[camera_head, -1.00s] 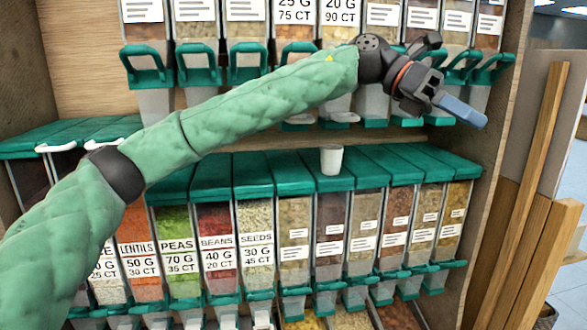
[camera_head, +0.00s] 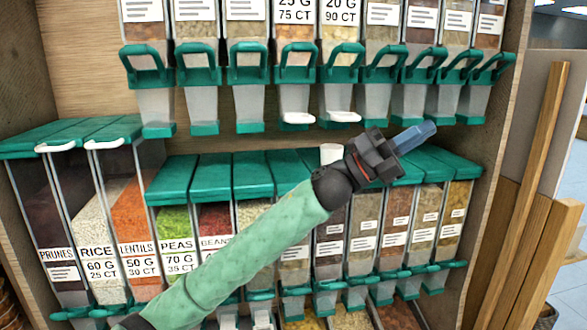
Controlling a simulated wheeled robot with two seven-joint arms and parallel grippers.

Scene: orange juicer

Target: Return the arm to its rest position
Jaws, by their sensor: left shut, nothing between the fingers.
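My left arm, in a green quilted sleeve, comes in from the bottom left and reaches up to the right in the head view. My left gripper (camera_head: 416,138) has a black body and blue-grey fingers. It is shut and empty, in front of the green lids of the lower dispensers. A white cup (camera_head: 331,153) stands on those lids, just left of the gripper. The arm's wrist hides its lower part. I cannot tell the gap between cup and wrist. My right gripper is not in view.
The upper row of dispensers (camera_head: 248,80) with green handles hangs above the arm. The lower row (camera_head: 403,220) stands behind it, with labelled bins (camera_head: 98,225) at the left. A wooden shelf side (camera_head: 497,140) and upright planks (camera_head: 545,190) bound the right.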

